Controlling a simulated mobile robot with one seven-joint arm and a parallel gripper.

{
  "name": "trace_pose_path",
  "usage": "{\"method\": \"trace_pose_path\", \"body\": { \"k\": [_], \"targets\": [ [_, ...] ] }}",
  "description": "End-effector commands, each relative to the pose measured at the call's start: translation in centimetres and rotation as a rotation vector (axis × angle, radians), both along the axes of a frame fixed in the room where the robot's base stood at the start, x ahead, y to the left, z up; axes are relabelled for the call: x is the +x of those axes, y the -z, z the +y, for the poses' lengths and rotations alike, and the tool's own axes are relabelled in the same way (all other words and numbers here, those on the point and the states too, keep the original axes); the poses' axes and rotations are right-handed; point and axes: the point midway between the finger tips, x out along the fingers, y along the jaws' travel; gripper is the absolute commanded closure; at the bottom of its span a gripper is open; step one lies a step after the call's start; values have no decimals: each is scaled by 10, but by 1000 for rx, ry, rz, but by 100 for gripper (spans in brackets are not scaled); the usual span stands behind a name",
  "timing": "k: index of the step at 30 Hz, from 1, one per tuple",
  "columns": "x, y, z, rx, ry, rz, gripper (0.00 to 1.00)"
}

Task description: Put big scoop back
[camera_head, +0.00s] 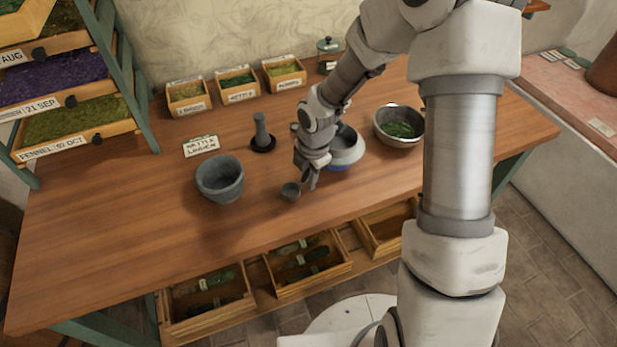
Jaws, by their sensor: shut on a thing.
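The scoop (290,191) shows as a small round grey bowl just below and left of my gripper (306,180), low over the front middle of the table. My gripper is shut on the scoop and points down; the fingers hide most of its handle. I cannot tell whether the bowl touches the wood or hangs just above it.
A grey mortar (220,180) stands left, a pestle (261,135) upright behind. A pale bowl (345,150) is partly behind my gripper; a metal bowl of greens (400,125) is right. Labelled boxes (236,84) line the back. Open drawers (307,265) jut from the front.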

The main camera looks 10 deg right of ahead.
Motion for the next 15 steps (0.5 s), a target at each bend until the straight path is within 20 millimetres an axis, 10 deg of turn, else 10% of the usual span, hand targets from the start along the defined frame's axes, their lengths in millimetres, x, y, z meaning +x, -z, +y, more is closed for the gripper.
{"method": "trace_pose_path", "body": {
  "k": [2, 3, 8, 15],
  "targets": [
    [0, 4, 0, 0, 0, 0, 100],
    [0, 4, 0, 0, 0, 0, 78],
    [0, 3, 0, 0, 0, 0, 50],
    [0, 3, 0, 0, 0, 0, 50]
  ]
}}
